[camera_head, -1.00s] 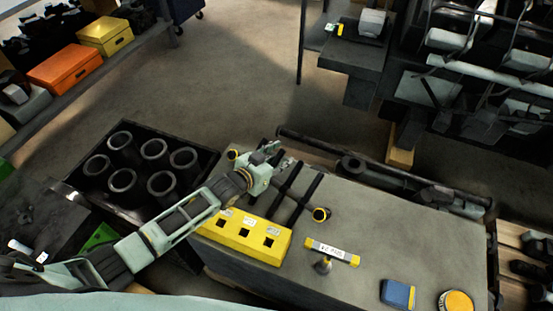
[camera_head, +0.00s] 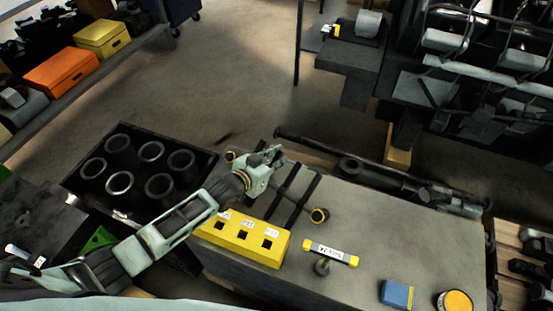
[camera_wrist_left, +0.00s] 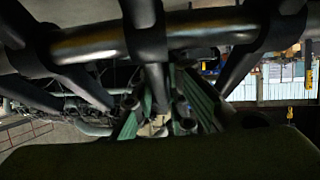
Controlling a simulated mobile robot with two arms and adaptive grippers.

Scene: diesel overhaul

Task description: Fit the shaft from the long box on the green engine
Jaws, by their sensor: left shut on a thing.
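The gripper hides part of this bar. Two dark straps (camera_head: 302,196) cross the bar's line. In the left wrist view a metal bar (camera_wrist_left: 95,43) runs across the top, with dark bands around it. A long dark box (camera_head: 477,210) lies behind the bench, with dark shaft-like parts (camera_head: 385,175) along it; I cannot make out the shaft clearly. Green parts (camera_wrist_left: 200,100) show below the bar in the wrist view. My right gripper is not in view.
The bench (camera_head: 362,235) holds a yellow block (camera_head: 238,236) with square holes, a yellow-ended tool (camera_head: 331,253), a blue box (camera_head: 397,295) and a round yellow tin (camera_head: 456,301). A crate (camera_head: 134,127) of dark cylinders stands left.

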